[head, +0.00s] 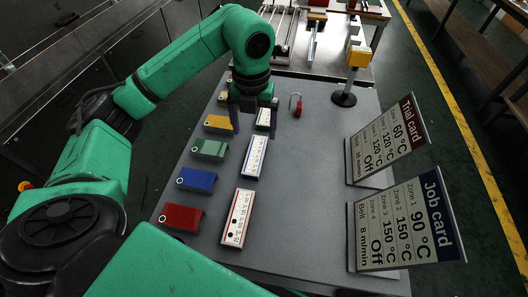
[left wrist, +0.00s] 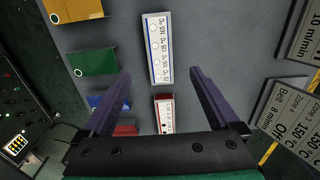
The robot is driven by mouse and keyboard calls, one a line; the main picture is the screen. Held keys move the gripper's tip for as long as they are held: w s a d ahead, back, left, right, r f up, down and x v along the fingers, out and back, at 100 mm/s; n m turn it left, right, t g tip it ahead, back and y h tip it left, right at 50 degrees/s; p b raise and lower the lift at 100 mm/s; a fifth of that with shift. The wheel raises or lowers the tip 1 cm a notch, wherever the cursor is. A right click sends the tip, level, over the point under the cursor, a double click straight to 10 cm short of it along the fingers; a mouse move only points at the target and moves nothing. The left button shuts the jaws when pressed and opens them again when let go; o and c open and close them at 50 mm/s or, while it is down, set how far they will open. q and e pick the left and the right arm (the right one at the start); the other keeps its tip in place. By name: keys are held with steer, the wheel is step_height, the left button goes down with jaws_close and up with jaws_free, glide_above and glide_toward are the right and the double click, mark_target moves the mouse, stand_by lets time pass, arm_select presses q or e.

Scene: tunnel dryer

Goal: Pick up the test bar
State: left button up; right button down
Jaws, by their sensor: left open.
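My left gripper (head: 250,104) hangs over the far part of the grey table, above a white green-edged strip (head: 263,119). A red-edged strip (head: 237,218) lies nearest. Left of the strips are red (head: 181,217), blue (head: 196,182), green (head: 208,149) and yellow (head: 217,124) blocks. I cannot tell which piece is the test bar. My right gripper is not in view.
A trial card (head: 388,138) and a job card (head: 410,225) stand at the table's right. A small red hooked piece (head: 296,106) and a yellow-headed stand (head: 357,60) are farther back. The table middle is clear.

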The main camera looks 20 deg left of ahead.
mark_target(255, 154)
arm_select(q)
steer(key=f, duration=0.4)
steer(key=shift+s+a, duration=0.15)
steer(key=shift+a, duration=0.05)
steer(key=f, duration=0.2)
steer(key=f+p, duration=0.1)
steer(key=f, duration=0.2)
steer(key=shift+w+d+f, duration=0.15)
steer(key=shift+w, duration=0.05)
steer(key=shift+f, duration=0.4)
jaws_close()
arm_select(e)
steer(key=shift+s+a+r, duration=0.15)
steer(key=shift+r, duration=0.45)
